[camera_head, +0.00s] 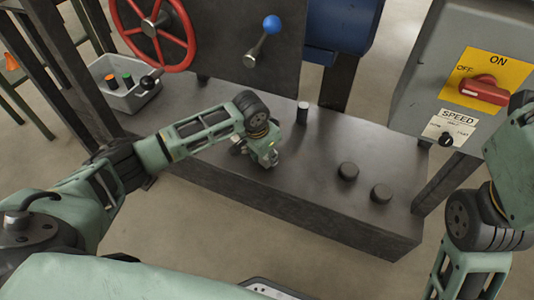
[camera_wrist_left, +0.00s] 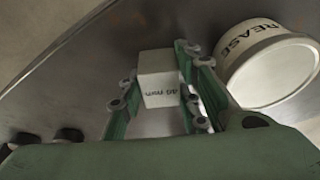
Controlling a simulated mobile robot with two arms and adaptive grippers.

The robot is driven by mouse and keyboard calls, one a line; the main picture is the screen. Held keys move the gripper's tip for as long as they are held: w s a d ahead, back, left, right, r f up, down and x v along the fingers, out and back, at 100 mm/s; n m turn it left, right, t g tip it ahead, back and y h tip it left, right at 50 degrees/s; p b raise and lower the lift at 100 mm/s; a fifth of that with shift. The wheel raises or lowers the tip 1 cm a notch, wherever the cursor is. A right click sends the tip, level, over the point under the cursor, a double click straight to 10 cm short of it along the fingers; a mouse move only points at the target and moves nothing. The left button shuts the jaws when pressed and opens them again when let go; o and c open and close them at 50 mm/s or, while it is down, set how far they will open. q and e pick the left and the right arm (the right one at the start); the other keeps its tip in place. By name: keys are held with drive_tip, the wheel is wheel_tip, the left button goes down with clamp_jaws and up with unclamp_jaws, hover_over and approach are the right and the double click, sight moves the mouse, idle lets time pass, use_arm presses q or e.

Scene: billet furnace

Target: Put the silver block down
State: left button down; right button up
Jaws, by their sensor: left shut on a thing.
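The silver block (camera_wrist_left: 159,78) is a small pale cube marked "40 mm", seen in the left wrist view between the green fingers of my left gripper (camera_wrist_left: 158,95). The gripper is shut on it. In the head view my left gripper (camera_head: 267,158) points down, low over the dark metal bench top (camera_head: 315,165), near its front edge. The block is mostly hidden by the gripper there, and I cannot tell whether it touches the bench. My right arm shows at the right edge, but its gripper is out of view.
A small cylinder (camera_head: 303,113) stands behind the gripper. Two dark round pucks (camera_head: 348,171) (camera_head: 381,194) lie to the right. A grease tin (camera_wrist_left: 268,65) is close beside the fingers. A grey bin (camera_head: 125,92), red handwheel (camera_head: 155,25) and control box (camera_head: 475,75) surround the bench.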

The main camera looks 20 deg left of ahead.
use_arm(q)
drive_tip(key=shift+s+f, duration=0.1)
drive_tip(key=shift+f, duration=0.2)
drive_tip(key=c, duration=1.7)
unclamp_jaws()
drive_tip(key=shift+f, duration=0.1)
drive_tip(key=shift+c, duration=0.2)
drive_tip(key=o, duration=0.5)
drive_tip(key=shift+s+f, duration=0.1)
drive_tip(key=shift+f, duration=0.15)
drive_tip(key=shift+c, duration=0.2)
